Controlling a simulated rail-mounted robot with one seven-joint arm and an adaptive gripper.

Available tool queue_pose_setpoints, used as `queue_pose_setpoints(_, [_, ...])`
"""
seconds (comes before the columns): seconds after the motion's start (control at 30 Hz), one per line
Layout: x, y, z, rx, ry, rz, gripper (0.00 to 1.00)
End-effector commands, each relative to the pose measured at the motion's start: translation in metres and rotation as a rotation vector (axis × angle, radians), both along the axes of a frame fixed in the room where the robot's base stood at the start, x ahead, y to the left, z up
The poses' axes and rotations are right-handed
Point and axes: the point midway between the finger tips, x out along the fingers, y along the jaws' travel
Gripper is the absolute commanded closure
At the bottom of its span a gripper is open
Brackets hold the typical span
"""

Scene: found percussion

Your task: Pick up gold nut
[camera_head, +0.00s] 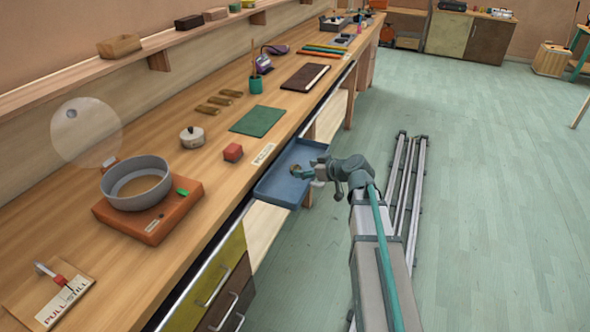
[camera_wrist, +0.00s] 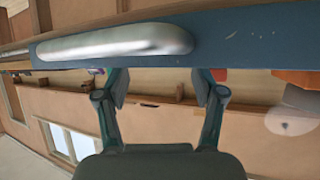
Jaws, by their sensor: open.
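My gripper (camera_head: 301,172) is at the blue open drawer or tray (camera_head: 276,190) that juts from the bench front. A small gold-brown thing (camera_head: 295,167) shows right at its fingertips; it may be the gold nut, but it is too small and partly hidden to be sure. In the wrist view, my gripper (camera_wrist: 163,84) has its two fingers wide apart with nothing held between them. Beyond the fingertips runs a blue edge (camera_wrist: 245,40) with a pale rounded bar (camera_wrist: 120,42) on it. No nut can be made out in the wrist view.
The long wooden bench (camera_head: 155,135) runs along the left.

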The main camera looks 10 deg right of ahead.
Motion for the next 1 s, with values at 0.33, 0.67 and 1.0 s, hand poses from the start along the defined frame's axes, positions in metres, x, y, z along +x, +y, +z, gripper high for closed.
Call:
queue_pose_setpoints(0.33, [0.032,0.02,-0.016,0.001,0.002,0.0,0.31])
queue_pose_setpoints(0.67, [0.037,0.025,-0.022,0.0,0.0,0.0,0.31])
queue_pose_setpoints(1.0, [0.037,0.025,-0.022,0.0,0.0,0.0,0.88])
